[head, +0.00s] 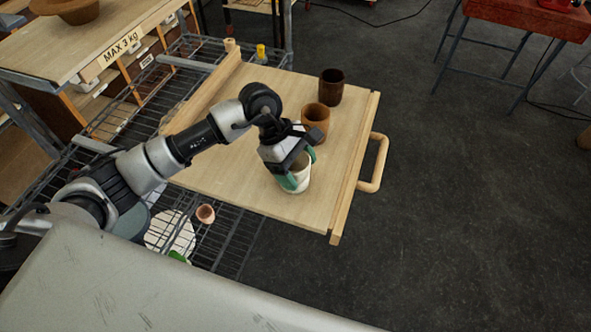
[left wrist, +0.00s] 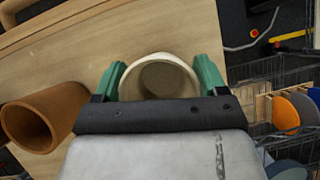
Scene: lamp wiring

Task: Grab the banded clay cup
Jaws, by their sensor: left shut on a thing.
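A pale cream cup (head: 301,184) stands near the front edge of a wooden board. My left gripper (head: 297,172) reaches down over it, with green fingertips on either side, shut on it. In the left wrist view the cup's round mouth (left wrist: 160,77) shows between the two fingers. An orange-brown cup (head: 316,122) stands just behind it, and it shows at the left of the left wrist view (left wrist: 45,115). A dark brown cup (head: 331,90) stands farther back. I cannot make out clear bands on any cup. My right gripper is not in view.
The board (head: 235,185) has a raised right edge and a wooden handle (head: 376,163). A wire rack (head: 235,235) lies below, with a small clay pot (head: 206,213). A shelf unit marked MAX 3 kg (head: 121,47) stands at left. Dark floor is open to the right.

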